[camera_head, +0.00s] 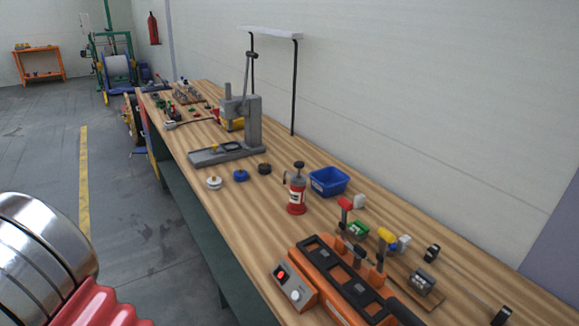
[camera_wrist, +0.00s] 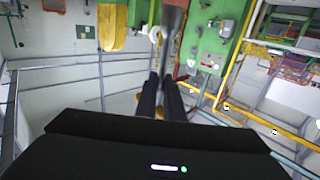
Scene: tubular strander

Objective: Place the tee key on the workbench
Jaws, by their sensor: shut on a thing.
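In the wrist view my gripper (camera_wrist: 161,84) has its two dark fingers close together around a dark grey, blurred rod. I take this rod to be the tee key (camera_wrist: 172,22). It runs up from the fingertips to the top edge of the picture, and its gripped part is hidden between the fingers. The workbench (camera_head: 245,220) runs along the wall in the head view, with a striped wooden top. My gripper and the key are not visible in the head view. The bench cannot be made out in the wrist view.
On the bench stand a grey press (camera_head: 254,125), a red bottle-like tool (camera_head: 297,192), a blue bin (camera_head: 329,181) and an orange device (camera_head: 335,285). Small spools lie near the press. Bare wood shows along the front edge. A shelf on black posts (camera_head: 270,33) rises behind.

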